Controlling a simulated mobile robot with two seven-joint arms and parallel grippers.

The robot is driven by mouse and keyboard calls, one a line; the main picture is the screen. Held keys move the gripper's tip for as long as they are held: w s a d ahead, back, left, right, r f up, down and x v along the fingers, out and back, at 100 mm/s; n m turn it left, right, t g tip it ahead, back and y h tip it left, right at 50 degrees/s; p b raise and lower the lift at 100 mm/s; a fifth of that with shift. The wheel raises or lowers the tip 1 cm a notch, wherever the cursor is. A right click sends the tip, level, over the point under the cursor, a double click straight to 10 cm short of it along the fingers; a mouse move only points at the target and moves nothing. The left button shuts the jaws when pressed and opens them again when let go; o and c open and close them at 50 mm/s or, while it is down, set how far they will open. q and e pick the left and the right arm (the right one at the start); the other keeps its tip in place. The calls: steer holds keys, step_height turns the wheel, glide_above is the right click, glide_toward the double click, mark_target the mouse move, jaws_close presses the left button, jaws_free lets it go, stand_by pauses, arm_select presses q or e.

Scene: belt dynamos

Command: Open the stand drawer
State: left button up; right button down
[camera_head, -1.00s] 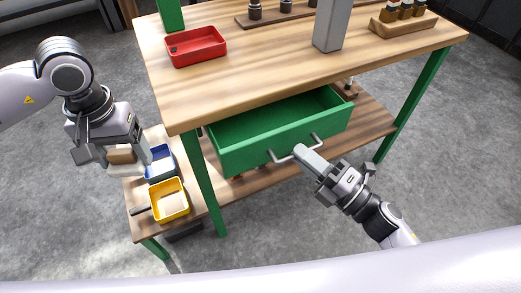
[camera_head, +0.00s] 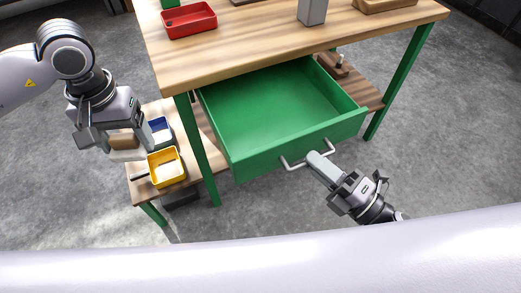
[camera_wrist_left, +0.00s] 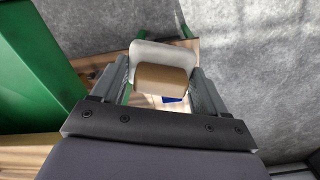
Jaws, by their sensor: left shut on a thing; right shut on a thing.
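The green stand drawer (camera_head: 268,112) is pulled well out from under the wooden bench top, and its visible inside is empty. Its grey bar handle (camera_head: 292,165) is on the front panel. My right gripper (camera_head: 318,160) is shut on the handle, in front of the drawer. My left gripper (camera_head: 122,148) is off to the left, above the low side shelf. It is shut on a brown block with a whitish part (camera_head: 124,141); the block also shows between the fingers in the left wrist view (camera_wrist_left: 162,78).
A red tray (camera_head: 189,22) and a grey upright block (camera_head: 312,12) stand on the bench top (camera_head: 260,45). A blue bin (camera_head: 160,131) and a yellow bin (camera_head: 166,168) sit on the side shelf under my left gripper. Green legs (camera_head: 398,85) flank the drawer. The floor in front is clear.

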arm_select(q)
steer(key=shift+s, duration=0.1)
arm_select(e)
steer(key=shift+s, duration=0.15)
steer(key=c, duration=1.2)
jaws_free()
steer(key=shift+o, duration=0.2)
steer(key=shift+d, duration=0.1)
arm_select(q)
steer(key=shift+r+p, duration=0.35)
steer(key=shift+p, duration=0.05)
arm_select(e)
steer(key=v, duration=1.2)
